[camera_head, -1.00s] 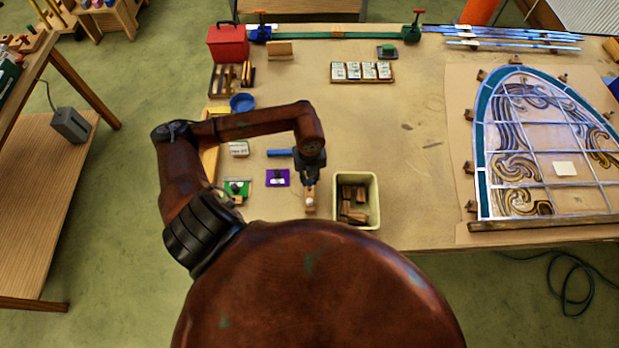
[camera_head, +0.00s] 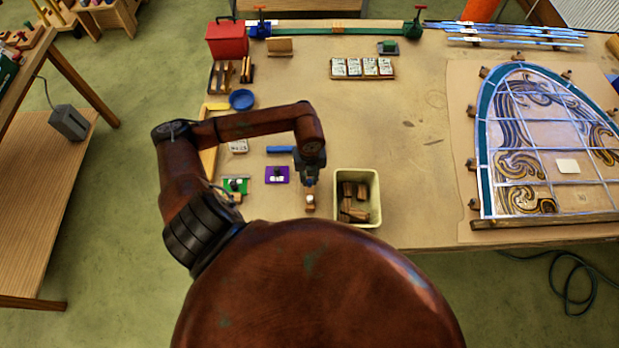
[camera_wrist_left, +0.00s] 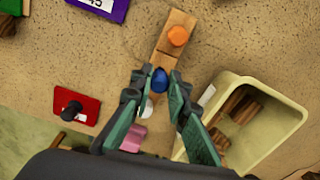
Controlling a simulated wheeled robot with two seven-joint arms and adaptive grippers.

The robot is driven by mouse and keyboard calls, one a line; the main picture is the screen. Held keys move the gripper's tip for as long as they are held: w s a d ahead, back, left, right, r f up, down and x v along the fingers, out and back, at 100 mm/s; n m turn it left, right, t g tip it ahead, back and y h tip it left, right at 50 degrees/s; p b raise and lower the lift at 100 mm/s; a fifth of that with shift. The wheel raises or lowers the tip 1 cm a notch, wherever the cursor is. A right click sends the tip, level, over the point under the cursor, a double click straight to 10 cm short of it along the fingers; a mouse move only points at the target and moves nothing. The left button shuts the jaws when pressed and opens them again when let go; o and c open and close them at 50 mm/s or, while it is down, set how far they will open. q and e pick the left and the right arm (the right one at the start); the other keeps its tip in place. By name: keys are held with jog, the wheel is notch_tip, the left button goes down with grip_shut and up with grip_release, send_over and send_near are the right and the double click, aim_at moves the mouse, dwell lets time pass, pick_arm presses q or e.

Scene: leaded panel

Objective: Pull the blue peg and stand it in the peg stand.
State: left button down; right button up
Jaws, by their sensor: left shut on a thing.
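The blue peg (camera_wrist_left: 158,80) shows in the left wrist view as a dark blue rounded top between my left gripper's fingertips. My left gripper (camera_wrist_left: 157,86) is shut on it. It is over a wooden strip (camera_wrist_left: 166,56), which bears an orange peg (camera_wrist_left: 178,36); a white peg (camera_wrist_left: 147,107) shows on the near side of the blue one. Whether the blue peg's lower end is still in the strip is hidden. In the head view my left gripper (camera_head: 310,182) points down at the strip (camera_head: 310,205), with the blue peg hidden. I cannot tell which thing is the peg stand.
A cream bin (camera_head: 371,213) with wooden blocks stands close to the right of the gripper. A purple plate (camera_head: 277,174) and a green plate (camera_head: 236,186) lie to its left. A red plate (camera_wrist_left: 75,106) shows in the wrist view. The leaded panel (camera_head: 540,140) lies far right.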

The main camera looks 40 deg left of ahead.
aim_at(310, 180)
pick_arm(q)
jog(key=shift+f+b, duration=0.6)
jog(key=shift+f, duration=0.3)
jog(key=c, duration=1.8)
grip_release()
jog(key=shift+r, duration=0.1)
jog(key=shift+o, duration=0.2)
notch_tip(310, 180, up, 12)
jog(key=shift+d, duration=0.1)
